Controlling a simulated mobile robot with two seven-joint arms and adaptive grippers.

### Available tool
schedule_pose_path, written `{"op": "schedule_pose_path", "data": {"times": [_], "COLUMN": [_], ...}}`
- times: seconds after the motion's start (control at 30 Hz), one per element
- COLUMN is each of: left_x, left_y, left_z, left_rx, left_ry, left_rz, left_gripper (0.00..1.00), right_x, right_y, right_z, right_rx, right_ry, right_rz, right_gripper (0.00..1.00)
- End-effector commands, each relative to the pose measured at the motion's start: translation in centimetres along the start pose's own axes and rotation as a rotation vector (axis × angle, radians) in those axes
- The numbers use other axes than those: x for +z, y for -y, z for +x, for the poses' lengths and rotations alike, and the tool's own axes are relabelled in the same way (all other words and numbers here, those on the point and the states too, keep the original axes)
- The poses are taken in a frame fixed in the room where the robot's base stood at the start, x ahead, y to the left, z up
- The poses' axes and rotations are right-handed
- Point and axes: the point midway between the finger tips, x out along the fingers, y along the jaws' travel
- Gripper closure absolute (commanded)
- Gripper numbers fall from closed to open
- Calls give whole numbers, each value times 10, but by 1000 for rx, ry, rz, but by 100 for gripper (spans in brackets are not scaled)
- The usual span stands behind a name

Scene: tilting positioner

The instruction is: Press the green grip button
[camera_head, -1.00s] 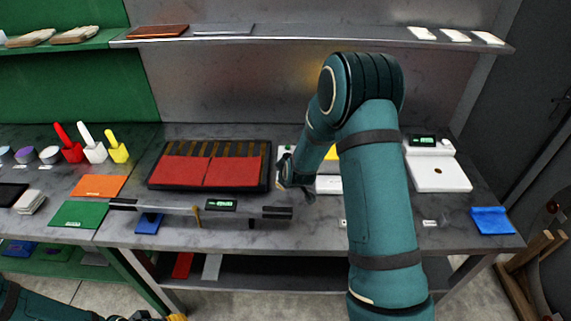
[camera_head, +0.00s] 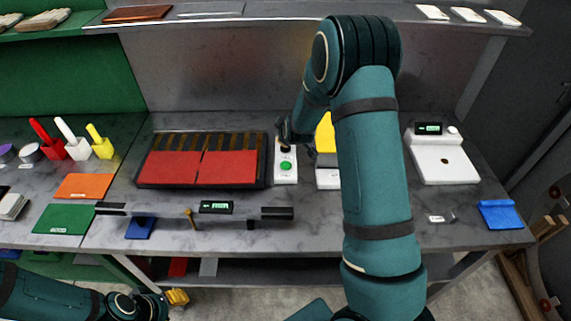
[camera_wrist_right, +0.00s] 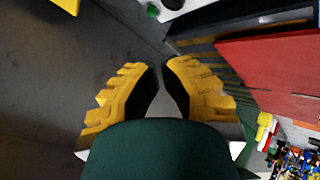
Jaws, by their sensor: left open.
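The green button (camera_head: 286,166) sits on a narrow white box (camera_head: 286,179) on the bench, just right of the red panels. A dark round part (camera_head: 286,148) shows behind it on the same box. My right arm reaches over the bench; its dark wrist end is above the back of the box, and its fingers are hard to make out in the head view. In the right wrist view my right gripper (camera_wrist_right: 159,68) has its yellow fingertips nearly together with nothing between them; the green button (camera_wrist_right: 152,11) is at the top edge, apart from them. My left gripper (camera_head: 177,297) is open, low in front of the bench.
A black tray (camera_head: 150,184) with red panels stands left of the box. A yellow piece (camera_head: 325,133) and a white scale-like unit (camera_head: 444,161) stand to the right. A bar with a display (camera_head: 216,207) lies in front. My right arm hides part of the bench.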

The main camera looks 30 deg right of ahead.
Motion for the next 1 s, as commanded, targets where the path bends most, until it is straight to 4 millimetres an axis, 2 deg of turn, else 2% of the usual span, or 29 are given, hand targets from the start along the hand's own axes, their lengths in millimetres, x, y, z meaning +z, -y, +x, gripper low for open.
{"op": "schedule_pose_path", "data": {"times": [0.37,0.73,1.0], "left_x": [3,7,8], "left_y": [8,21,24], "left_z": [20,58,67], "left_rx": [-1,-7,-11], "left_ry": [-2,-4,-4], "left_rz": [-3,-3,-4], "left_gripper": [53,53,53], "right_x": [16,40,45], "right_y": [15,40,45], "right_z": [20,55,62], "right_rx": [-1,0,0], "right_ry": [2,1,0], "right_rz": [0,-1,0], "right_gripper": [100,100,100]}}
